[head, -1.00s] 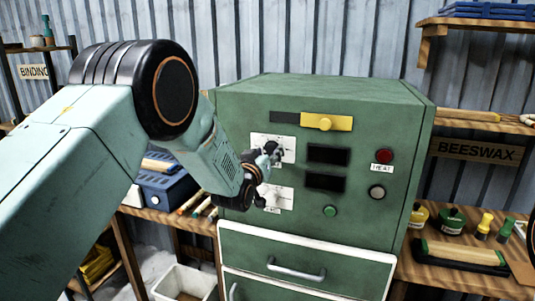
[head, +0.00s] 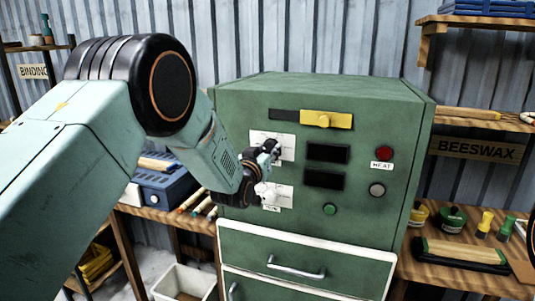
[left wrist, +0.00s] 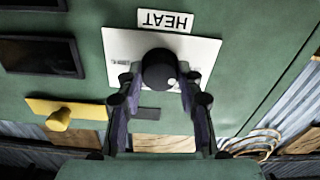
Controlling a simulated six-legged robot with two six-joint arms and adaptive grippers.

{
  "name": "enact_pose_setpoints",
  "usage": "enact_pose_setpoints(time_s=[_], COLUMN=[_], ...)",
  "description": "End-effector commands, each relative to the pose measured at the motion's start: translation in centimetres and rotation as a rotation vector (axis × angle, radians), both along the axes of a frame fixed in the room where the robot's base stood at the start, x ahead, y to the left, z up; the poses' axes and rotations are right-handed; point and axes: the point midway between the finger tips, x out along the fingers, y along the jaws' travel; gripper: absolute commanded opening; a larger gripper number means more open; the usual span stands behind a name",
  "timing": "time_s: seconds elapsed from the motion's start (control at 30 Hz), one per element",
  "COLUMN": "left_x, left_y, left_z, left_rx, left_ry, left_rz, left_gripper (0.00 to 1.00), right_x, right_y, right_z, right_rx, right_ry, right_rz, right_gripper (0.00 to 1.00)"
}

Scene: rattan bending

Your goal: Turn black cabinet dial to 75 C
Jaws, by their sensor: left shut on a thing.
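The green cabinet (head: 375,110) stands ahead with two white dial plates on its front. My left gripper (head: 270,152) is at the upper white plate (head: 287,143) and hides the dial there in the head view. In the left wrist view, which is upside down, the round black dial (left wrist: 160,68) sits on its white plate (left wrist: 198,50) beside a HEAT label (left wrist: 165,20). My left gripper (left wrist: 161,84) has one finger on each side of the dial and is shut on it. A pale mark shows on the dial's edge. The plate's scale cannot be read. My right gripper is not in view.
A yellow slider (head: 326,119) is above the plates. Two dark displays (head: 328,154) are right of them, with a red lamp (head: 384,153) and a green button (head: 330,210) nearby. A white drawer frame (head: 300,238) is below. Shelves flank the cabinet.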

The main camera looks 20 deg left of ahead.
Motion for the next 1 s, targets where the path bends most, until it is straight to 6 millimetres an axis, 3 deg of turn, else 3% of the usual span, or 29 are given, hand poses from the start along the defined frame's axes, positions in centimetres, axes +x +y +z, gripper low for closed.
enact_pose_setpoints(time_s=[1.0], left_x=[0.0], left_y=[0.0], left_z=[-0.1], left_rx=[0.949], left_ry=[-0.034], left_rz=[-0.001], left_gripper=[0.05], right_x=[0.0], right_y=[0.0], right_z=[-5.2], right_rx=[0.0], right_ry=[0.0], right_rz=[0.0], right_gripper=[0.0])
